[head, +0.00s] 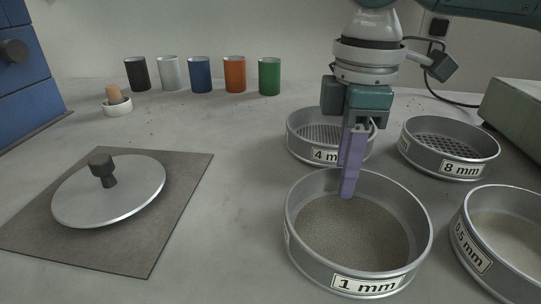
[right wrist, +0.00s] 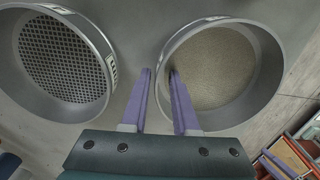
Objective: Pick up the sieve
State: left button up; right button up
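Several round steel sieves stand on the bench. The 1 mm sieve (head: 357,284), with a fine tan mesh, is at front centre; it also shows at right in the right wrist view (right wrist: 268,72). Behind it is the 4 mm sieve (head: 297,143), the coarser one at left in the right wrist view (right wrist: 18,85). My right gripper (head: 346,180) points down at the back rim of the 1 mm sieve. Its purple fingers (right wrist: 160,73) are apart, one inside the sieve and one outside, with the rim between them. Contact with the rim cannot be told.
The 8 mm sieve (head: 446,172) and 0.5 mm sieve (head: 476,253) stand at right. A metal lid with a dark knob (head: 110,196) lies on a grey mat (head: 188,193) at left. Several coloured cups (head: 200,75) line the back. The bench between mat and sieves is clear.

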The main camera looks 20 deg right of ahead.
grip_shut()
dwell(1.1)
